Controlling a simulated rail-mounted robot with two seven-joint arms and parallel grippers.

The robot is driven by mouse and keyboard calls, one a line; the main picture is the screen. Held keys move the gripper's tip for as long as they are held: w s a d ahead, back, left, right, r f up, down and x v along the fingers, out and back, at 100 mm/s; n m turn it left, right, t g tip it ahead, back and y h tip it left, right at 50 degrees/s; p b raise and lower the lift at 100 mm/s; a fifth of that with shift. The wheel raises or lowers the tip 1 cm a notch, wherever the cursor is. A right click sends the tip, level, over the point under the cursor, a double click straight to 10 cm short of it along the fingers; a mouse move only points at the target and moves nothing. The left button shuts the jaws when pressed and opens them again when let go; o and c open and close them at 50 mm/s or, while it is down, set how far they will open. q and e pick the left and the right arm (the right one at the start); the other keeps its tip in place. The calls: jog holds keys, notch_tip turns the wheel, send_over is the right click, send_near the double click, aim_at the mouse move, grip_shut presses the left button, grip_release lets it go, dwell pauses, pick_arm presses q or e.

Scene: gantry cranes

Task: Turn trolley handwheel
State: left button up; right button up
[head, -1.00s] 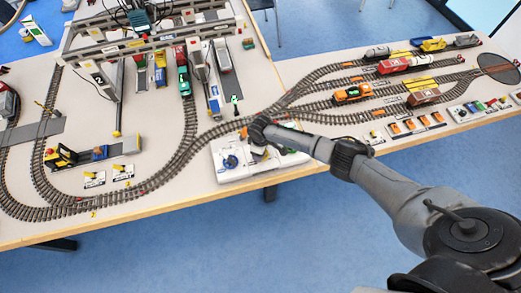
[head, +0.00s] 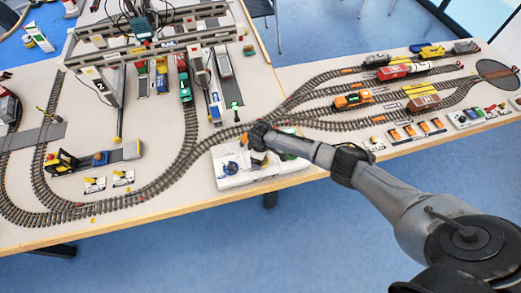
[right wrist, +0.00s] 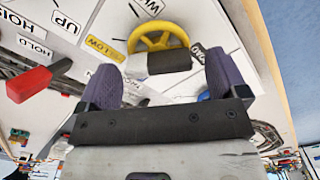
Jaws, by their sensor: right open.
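A yellow handwheel (right wrist: 158,35) with spokes stands on the white control panel, at the top middle of the right wrist view. My right gripper (right wrist: 163,75) is open, its two purple-padded fingers pointing toward the wheel, one on each side of a dark and white block. I cannot tell whether they touch anything. In the head view the right gripper (head: 258,137) is over the back of the control panel (head: 240,181) and hides part of it. Which wheel is the trolley's cannot be read. My left gripper is not in view.
A red-handled lever (right wrist: 35,80) stands left of the fingers in the right wrist view. Tracks run behind the panel, with an orange locomotive (head: 352,99) to the right. A gantry crane (head: 155,42) stands at the back left. The table's front edge is close to the panel.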

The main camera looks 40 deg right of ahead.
notch_tip(320, 180, up, 13)
jog(key=p, duration=0.1)
jog(key=shift+r+p, duration=0.2)
jog(key=shift+p, duration=0.15)
